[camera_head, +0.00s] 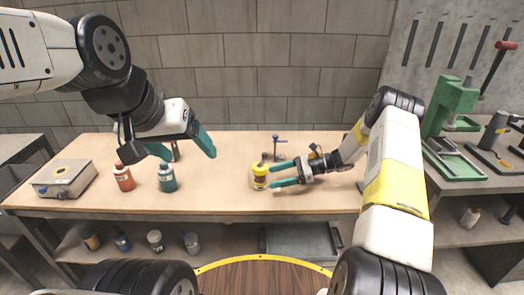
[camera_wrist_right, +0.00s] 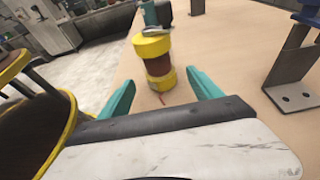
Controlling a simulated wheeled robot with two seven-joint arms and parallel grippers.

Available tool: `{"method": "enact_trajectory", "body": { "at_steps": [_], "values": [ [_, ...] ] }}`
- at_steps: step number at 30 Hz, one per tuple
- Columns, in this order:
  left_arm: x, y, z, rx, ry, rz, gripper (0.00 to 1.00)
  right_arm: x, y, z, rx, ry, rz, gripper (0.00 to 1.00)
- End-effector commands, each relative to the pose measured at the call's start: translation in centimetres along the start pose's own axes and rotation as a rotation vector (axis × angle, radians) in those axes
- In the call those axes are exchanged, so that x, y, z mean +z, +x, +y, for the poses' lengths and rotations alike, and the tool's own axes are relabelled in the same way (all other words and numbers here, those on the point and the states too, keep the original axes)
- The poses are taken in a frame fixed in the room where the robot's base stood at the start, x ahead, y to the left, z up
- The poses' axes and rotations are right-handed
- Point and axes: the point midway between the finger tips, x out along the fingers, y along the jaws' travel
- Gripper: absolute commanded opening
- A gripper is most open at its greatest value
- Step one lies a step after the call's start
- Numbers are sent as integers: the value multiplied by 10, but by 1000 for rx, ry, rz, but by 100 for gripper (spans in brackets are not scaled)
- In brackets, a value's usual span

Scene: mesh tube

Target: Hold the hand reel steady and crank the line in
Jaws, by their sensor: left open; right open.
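The hand reel (camera_head: 260,175) stands upright on the workbench, with yellow ends and a dark reddish-brown middle. It also shows in the right wrist view (camera_wrist_right: 158,66), with a short red strand at its foot. My right gripper (camera_head: 271,175) is open, its teal fingers pointing left at the reel. In the right wrist view the reel stands between and just beyond the fingertips (camera_wrist_right: 160,82); no grip shows. A crank handle cannot be made out clearly. My left gripper (camera_head: 182,153) is open and empty, above the bench to the left of the reel.
A red bottle (camera_head: 124,178) and a teal bottle (camera_head: 167,178) stand below my left gripper. A grey box (camera_head: 65,179) sits at the far left. A blue-topped metal bracket (camera_head: 276,147) stands behind the reel. A green press (camera_head: 455,115) is on the right. Bench between teal bottle and reel is clear.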

Motion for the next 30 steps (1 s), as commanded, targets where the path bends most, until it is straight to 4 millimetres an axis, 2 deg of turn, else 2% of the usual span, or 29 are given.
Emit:
{"method": "enact_trajectory", "body": {
  "at_steps": [6, 12, 24, 25, 30],
  "values": [
    [0, 0, 0, 0, 0, 0, 77, 0, 32, 1, 2, 0, 0, 74],
    [0, 0, 0, 0, 0, 0, 77, 0, 49, 1, 1, 0, 0, 74],
    [0, 0, 0, 0, 0, 0, 77, 0, 55, 0, 0, 0, 1, 74],
    [0, 0, 0, 0, 0, 0, 77, 0, 55, 0, 0, 0, 1, 72],
    [0, 0, 0, 0, 0, 0, 77, 0, 55, 0, 0, 0, 1, 39]
  ]
}}
